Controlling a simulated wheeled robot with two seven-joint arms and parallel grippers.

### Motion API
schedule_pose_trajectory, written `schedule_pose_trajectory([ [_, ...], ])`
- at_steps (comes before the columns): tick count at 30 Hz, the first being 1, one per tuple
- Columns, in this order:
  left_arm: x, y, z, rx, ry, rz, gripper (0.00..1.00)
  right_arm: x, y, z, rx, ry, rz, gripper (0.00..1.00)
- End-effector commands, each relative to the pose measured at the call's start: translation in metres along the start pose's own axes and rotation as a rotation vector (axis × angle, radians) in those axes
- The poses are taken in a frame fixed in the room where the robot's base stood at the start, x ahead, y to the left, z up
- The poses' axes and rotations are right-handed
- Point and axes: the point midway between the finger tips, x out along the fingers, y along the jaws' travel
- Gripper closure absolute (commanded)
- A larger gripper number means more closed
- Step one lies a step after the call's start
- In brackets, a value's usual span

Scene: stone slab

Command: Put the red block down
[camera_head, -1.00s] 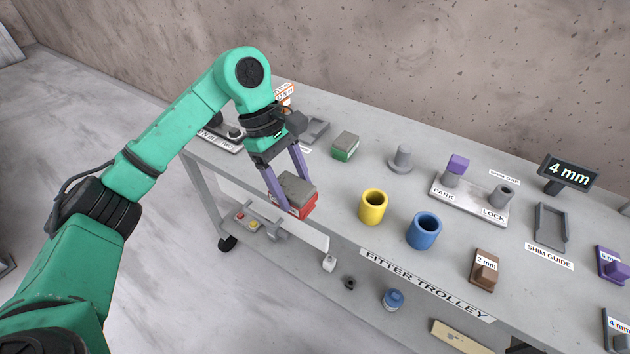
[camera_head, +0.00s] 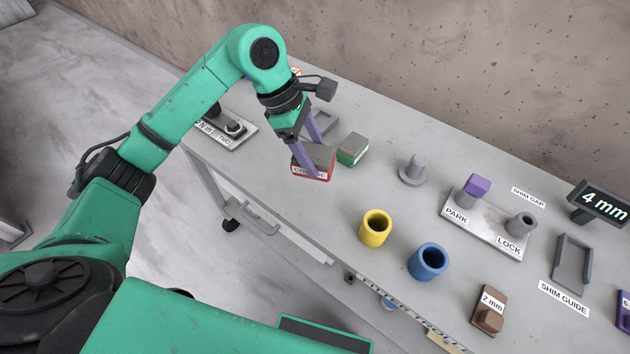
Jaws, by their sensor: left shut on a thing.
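The red block (camera_head: 313,176) has a grey top and a white label on its front. It is between the purple fingers of my left gripper (camera_head: 309,155), which is shut on it. The block is over the left part of the trolley top, just left of and in front of a green block (camera_head: 352,150) with a grey top. I cannot tell whether the red block touches the trolley top or hangs slightly above it. My right gripper is not in view.
The trolley top (camera_head: 340,205) is clear in front of the red block. A yellow cup (camera_head: 375,229) and a blue cup (camera_head: 427,262) stand to the right. A grey peg (camera_head: 413,170), a park/lock plate (camera_head: 485,232) and a brown 2 mm block (camera_head: 489,310) lie farther right.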

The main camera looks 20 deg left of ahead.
Motion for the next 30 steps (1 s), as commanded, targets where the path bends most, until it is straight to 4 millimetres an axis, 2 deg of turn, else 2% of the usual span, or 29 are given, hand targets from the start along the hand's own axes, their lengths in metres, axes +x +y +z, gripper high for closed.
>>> schedule_pose_trajectory([
  [3, 0.033, -0.002, -0.014, -0.003, 0.000, -0.007, 1.00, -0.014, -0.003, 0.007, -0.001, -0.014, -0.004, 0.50],
  [6, 0.058, -0.001, -0.024, -0.003, 0.000, -0.004, 1.00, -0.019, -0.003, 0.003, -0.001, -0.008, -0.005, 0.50],
  [12, 0.087, 0.000, -0.036, -0.002, -0.001, -0.002, 1.00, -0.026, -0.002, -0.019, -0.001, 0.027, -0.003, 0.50],
  [15, 0.104, 0.000, -0.043, -0.002, -0.002, -0.002, 1.00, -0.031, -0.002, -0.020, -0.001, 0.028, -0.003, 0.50],
  [25, 0.113, 0.001, -0.047, 0.001, 0.000, 0.002, 1.00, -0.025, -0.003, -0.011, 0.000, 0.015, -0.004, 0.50],
  [26, 0.113, 0.000, -0.047, 0.001, 0.001, 0.001, 0.27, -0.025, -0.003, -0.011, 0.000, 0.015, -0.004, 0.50],
  [27, 0.112, 0.000, -0.047, 0.001, 0.001, 0.001, 0.11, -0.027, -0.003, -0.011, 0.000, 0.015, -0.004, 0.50],
  [28, 0.112, 0.000, -0.047, 0.001, 0.001, 0.001, 0.01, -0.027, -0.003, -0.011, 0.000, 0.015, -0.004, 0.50],
  [30, 0.112, 0.000, -0.047, 0.001, 0.001, 0.001, 0.01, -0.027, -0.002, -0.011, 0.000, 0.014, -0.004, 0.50],
])
